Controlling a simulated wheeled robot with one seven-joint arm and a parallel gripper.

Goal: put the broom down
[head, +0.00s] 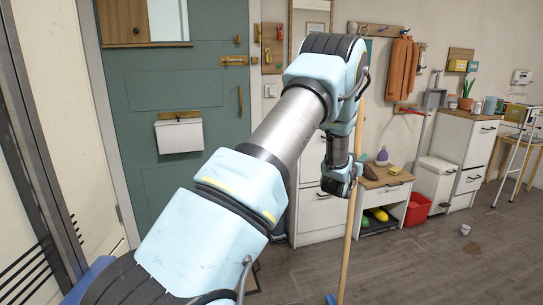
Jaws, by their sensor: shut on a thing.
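The broom (348,245) has a long pale wooden handle that stands nearly upright in the head view, slightly right of the middle. Its handle runs from behind my arm down to the floor, where a small blue part (331,298) shows at the bottom edge. The rest of its lower end is out of frame. My gripper (353,190) is at the end of my arm, shut on the broom handle. The fingers are small and partly hidden by the wrist.
A low bench (388,181) with shoes stands behind the broom, with a red bucket (417,209) beside it. White cabinets (465,150) and a step stool (517,158) are at the right. A small can (464,230) lies on the otherwise open wooden floor (440,270). A green door (180,85) is at the left.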

